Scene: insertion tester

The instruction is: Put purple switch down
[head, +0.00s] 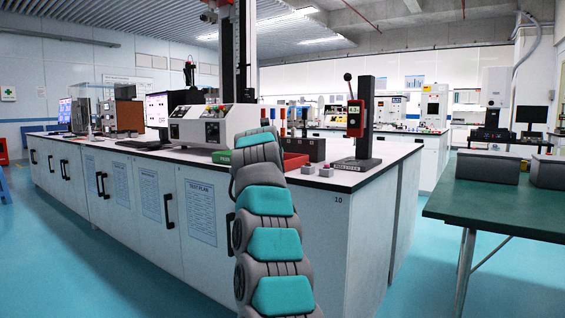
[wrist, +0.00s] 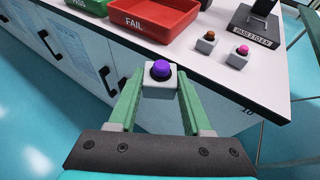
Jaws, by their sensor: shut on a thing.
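The purple switch (wrist: 161,70) is a small white-grey box with a round purple button on top. In the wrist view it sits upright between the fingertips of my gripper (wrist: 160,84), which is shut on it. It is close to the front edge of the white bench top (wrist: 222,75); I cannot tell whether it touches the bench. In the head view my teal and grey arm rises in front of the bench and hides the gripper and the purple switch.
A red FAIL tray (wrist: 150,18) and a green tray (wrist: 88,6) lie behind the switch. Bench room between tray and front edge is clear.

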